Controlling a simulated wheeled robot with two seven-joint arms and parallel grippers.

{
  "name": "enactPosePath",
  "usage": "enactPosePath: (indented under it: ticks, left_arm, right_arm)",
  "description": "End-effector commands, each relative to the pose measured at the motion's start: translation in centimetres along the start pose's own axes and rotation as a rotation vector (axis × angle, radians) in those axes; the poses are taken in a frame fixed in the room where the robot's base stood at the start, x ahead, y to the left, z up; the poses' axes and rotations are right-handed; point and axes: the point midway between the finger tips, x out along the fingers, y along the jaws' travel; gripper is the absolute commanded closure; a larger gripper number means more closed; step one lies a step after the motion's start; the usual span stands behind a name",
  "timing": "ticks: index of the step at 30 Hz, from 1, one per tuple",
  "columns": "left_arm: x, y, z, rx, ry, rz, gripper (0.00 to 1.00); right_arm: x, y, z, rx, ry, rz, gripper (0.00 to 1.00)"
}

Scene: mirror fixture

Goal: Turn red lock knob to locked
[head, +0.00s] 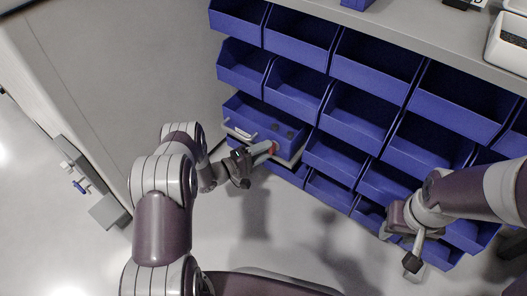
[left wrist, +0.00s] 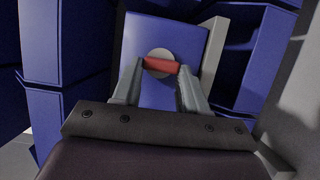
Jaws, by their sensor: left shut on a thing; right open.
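The red lock knob (left wrist: 161,66) sits on a round grey disc (left wrist: 158,54) on a blue panel (left wrist: 190,40) in the left wrist view. Its red bar lies nearly level, tilted slightly down to the right. My left gripper (left wrist: 161,72) is shut on the knob, one finger at each end of the bar. My right gripper (head: 405,249) is open and empty, low in front of the bins at the right.
Rows of blue bins (head: 361,67) fill the rack around the fixture. A grey panel stands left of the fixture. The floor in front is clear.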

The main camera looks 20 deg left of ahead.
Motion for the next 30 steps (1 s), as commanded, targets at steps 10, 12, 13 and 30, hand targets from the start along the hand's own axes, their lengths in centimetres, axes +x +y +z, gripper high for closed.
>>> enactPosePath:
  ticks: [10,12,13,30]
  left_arm:
    - [0.0,-0.1,0.0,-0.007,0.002,0.001,0.88]
    - [0.0,-0.1,0.0,-0.006,0.002,0.001,0.54]
    - [0.0,-0.1,0.0,-0.006,0.002,0.001,0.45]
    - [-4.0,0.6,-0.1,-0.007,0.007,0.0,0.32]
  right_arm:
    - [0.0,0.0,0.0,0.0,0.0,0.0,0.57]
    - [0.0,0.0,0.0,0.0,0.0,0.0,0.57]
    - [0.0,0.0,0.0,0.0,0.0,0.0,0.57]
    - [-2.3,0.0,-0.3,0.0,0.0,0.0,0.57]
